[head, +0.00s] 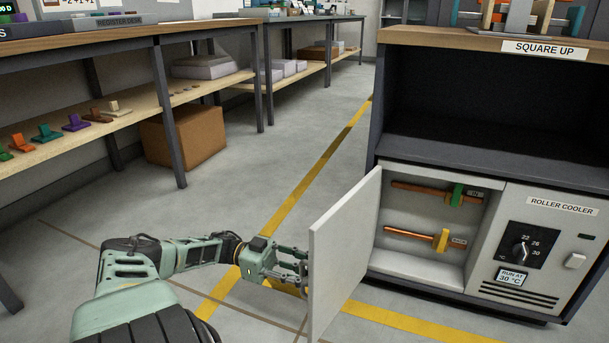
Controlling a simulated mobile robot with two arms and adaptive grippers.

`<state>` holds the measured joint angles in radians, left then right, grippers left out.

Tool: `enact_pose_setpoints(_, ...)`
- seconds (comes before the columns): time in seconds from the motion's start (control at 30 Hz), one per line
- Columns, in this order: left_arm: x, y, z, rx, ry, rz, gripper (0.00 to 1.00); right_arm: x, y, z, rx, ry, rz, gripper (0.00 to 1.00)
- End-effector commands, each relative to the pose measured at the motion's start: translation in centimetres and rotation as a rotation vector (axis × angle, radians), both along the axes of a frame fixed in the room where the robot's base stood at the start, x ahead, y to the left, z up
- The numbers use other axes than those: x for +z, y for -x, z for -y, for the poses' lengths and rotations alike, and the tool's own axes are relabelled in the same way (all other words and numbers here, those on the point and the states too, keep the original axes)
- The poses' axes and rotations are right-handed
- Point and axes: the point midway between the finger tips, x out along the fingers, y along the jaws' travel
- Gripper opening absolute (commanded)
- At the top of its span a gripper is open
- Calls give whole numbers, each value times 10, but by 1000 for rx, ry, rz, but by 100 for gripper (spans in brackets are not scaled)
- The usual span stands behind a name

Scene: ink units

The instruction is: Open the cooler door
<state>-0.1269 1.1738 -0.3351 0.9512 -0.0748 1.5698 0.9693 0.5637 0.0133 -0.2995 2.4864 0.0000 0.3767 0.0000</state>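The roller cooler (558,225) is a white unit low in the dark cabinet at right. Its white door (343,255) stands wide open, swung out to the left toward me. Inside are two rollers, one with a green part (456,195) and one with a yellow part (440,240). My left gripper (300,268) is at the door's far left side, close to its free edge. The door hides its fingertips, so I cannot tell whether it touches the door or holds a handle. My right gripper is not in view.
The cooler's front has a dial (521,248) and a "run at 30 °C" label (511,278). An empty dark shelf (480,120) is above it. A long bench (130,38) with a cardboard box (185,135) beneath stands at left. The floor between is clear, with yellow lines.

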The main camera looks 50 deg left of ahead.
Motion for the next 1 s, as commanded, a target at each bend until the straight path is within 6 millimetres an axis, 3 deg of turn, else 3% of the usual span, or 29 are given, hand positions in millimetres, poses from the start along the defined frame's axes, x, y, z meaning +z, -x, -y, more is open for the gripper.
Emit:
enact_pose_setpoints(0.17,-2,2,-3,1,-1,-3,30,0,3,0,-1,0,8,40)
enact_pose_setpoints(0.67,-1,34,-57,4,-1,0,30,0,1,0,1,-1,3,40)
enact_pose_setpoints(1.0,-1,40,-64,0,1,-1,30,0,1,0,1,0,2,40)
